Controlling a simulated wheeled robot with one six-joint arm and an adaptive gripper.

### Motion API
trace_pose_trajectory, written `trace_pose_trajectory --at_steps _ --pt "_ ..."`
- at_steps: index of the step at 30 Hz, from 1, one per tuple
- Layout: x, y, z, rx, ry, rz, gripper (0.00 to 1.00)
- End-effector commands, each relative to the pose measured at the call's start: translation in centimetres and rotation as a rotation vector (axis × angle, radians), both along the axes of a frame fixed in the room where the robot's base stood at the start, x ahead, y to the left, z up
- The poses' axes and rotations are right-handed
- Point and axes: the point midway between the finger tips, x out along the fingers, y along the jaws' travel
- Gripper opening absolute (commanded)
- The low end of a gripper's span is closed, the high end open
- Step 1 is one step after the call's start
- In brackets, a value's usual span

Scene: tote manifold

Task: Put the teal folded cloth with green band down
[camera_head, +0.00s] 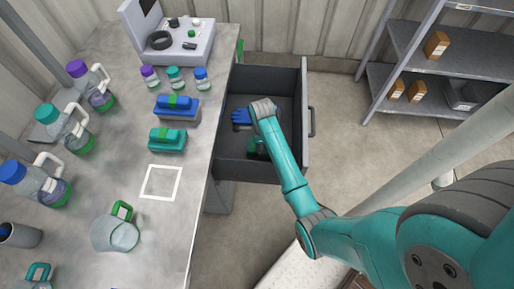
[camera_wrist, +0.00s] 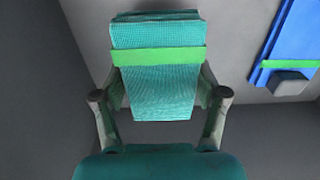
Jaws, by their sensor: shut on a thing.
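In the wrist view the teal folded cloth with green band (camera_wrist: 155,92) stands between the fingers of my gripper (camera_wrist: 160,88). The fingers are shut on it from both sides, just below the band. In the head view my gripper (camera_head: 257,146) reaches down inside the open drawer (camera_head: 270,172), and my wrist hides most of it and the cloth. Whether the cloth touches the drawer floor I cannot tell.
A blue item (camera_head: 241,117) lies in the drawer; a blue, green-banded thing (camera_wrist: 288,35) shows in the wrist view. The workbench (camera_head: 120,165) at left carries bottles, blue (camera_head: 178,112) and teal (camera_head: 167,142) items, and an empty white square outline (camera_head: 161,196). Shelves (camera_head: 420,95) stand at right.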

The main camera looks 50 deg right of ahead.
Motion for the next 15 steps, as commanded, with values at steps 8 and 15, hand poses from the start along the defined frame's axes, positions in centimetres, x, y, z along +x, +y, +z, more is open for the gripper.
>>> trace_pose_trajectory --at_steps 8,15 --pt "0.0 0.1 -2.7 0.001 0.002 0.002 0.39" --pt "0.0 0.0 -5.2 0.000 0.000 0.002 0.39"
